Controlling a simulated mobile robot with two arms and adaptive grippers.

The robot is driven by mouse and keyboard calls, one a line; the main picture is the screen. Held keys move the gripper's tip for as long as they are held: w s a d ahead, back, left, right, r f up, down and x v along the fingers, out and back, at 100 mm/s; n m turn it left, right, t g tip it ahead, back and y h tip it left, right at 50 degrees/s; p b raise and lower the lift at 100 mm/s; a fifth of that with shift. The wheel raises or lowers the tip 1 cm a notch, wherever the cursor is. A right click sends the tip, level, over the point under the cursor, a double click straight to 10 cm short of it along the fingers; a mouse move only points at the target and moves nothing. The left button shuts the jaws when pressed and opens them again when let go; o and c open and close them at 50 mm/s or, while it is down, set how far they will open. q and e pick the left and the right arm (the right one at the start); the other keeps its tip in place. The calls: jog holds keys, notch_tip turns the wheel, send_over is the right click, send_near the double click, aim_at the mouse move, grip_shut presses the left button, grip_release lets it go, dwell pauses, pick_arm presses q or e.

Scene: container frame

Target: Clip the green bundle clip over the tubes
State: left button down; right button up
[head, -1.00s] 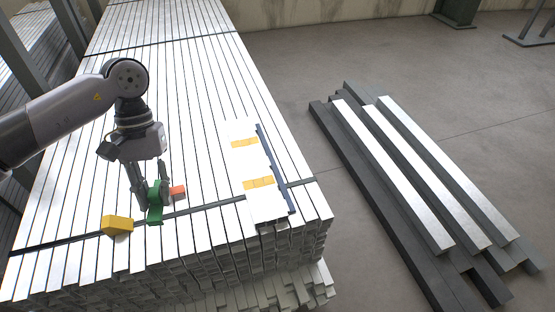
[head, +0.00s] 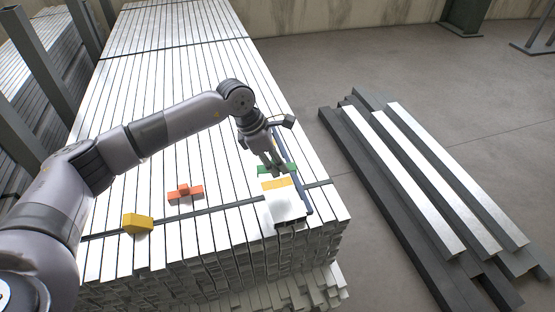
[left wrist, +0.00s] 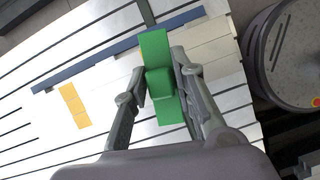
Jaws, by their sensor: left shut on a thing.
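The green bundle clip (head: 291,169) is held in my left gripper (head: 272,163) above the right side of the metal stack. In the left wrist view the green clip (left wrist: 158,75) sits between the two fingers of my left gripper (left wrist: 160,82). The pale tubes (head: 283,208) lie at the near right edge of the stack, with a yellow band (head: 275,183) across them. The clip appears just beyond this band; I cannot tell whether it touches the tubes. The gripper and arm hide the far part of the tubes. My right gripper is not in view.
A dark blue bar (head: 307,199) runs along the right side of the tubes. An orange piece (head: 184,193) and a yellow block (head: 137,223) lie on the stack to the left, near a dark strap. Loose metal beams (head: 420,190) lie on the floor at right.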

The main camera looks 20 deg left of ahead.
pick_arm(q)
jog(key=shift+w+f+n+t, duration=0.15)
jog(key=shift+w+n+t, duration=0.3)
jog(key=shift+n, duration=0.45)
jog(key=shift+a+f, duration=0.1)
jog(key=shift+f, duration=0.1)
notch_tip(320, 180, down, 2)
jog(key=shift+f+y+b, duration=0.1)
jog(key=shift+y+b, duration=0.2)
jog(key=shift+b, duration=0.5)
notch_tip(320, 180, down, 2)
jog(key=shift+f+b, duration=0.1)
jog(key=shift+b, duration=0.6)
jog(key=shift+f+b, duration=0.3)
jog(key=shift+f, duration=0.05)
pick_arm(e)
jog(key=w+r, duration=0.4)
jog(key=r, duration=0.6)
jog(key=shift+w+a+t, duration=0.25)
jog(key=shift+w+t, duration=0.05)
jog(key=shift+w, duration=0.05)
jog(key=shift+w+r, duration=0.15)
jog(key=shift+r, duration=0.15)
